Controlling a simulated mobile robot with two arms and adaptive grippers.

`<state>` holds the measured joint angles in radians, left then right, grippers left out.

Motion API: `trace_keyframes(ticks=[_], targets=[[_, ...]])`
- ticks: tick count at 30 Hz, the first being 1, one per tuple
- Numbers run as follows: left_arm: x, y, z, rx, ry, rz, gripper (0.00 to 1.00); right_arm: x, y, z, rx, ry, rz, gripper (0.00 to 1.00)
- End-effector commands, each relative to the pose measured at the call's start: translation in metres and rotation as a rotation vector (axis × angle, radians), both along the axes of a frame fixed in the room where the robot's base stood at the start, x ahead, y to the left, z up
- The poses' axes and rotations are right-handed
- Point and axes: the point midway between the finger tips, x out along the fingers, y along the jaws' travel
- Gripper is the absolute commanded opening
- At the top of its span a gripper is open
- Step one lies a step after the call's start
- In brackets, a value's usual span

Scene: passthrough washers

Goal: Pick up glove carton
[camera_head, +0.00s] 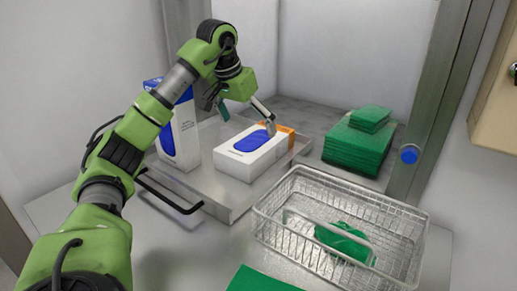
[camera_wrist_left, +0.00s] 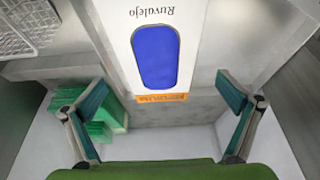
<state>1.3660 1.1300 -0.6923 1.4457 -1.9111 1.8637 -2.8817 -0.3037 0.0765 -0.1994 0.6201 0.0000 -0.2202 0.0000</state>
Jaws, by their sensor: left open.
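The glove carton (camera_head: 238,164) is a white box with a blue oval on top and an orange end. It lies flat on a raised grey metal tray. My left gripper (camera_head: 247,117) is open above the carton, with one finger over its far orange end. In the left wrist view the carton (camera_wrist_left: 178,97) shows its blue oval, printed name and orange strip between the open fingers (camera_wrist_left: 162,85). The fingers appear apart from it. My right gripper is not in view.
A taller white and blue carton (camera_head: 186,128) stands upright to the left on the tray (camera_head: 222,199). Green folded stacks (camera_head: 355,149) lie at the right. A wire basket (camera_head: 404,223) holding a green item (camera_head: 343,242) stands in front. A green sheet (camera_head: 262,281) lies at the front edge.

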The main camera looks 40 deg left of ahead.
Motion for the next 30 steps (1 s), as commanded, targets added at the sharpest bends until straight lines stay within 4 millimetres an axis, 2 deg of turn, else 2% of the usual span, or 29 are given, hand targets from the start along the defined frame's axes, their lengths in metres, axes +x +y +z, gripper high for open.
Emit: trace_keyframes(ticks=[1,4,11,21,30], targets=[[0.003,0.0,-0.01,0.0,0.004,0.0,1.0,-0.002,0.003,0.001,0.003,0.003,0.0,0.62],[0.01,0.001,-0.024,0.0,0.004,0.0,1.0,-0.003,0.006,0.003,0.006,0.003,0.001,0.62],[0.017,0.001,-0.039,-0.002,0.001,-0.002,1.0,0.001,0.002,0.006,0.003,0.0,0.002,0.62],[0.032,0.002,-0.08,-0.002,0.003,-0.002,1.0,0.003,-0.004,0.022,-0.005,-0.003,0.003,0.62],[0.035,0.003,-0.085,-0.002,0.0,-0.001,1.0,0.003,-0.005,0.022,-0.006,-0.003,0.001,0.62]])
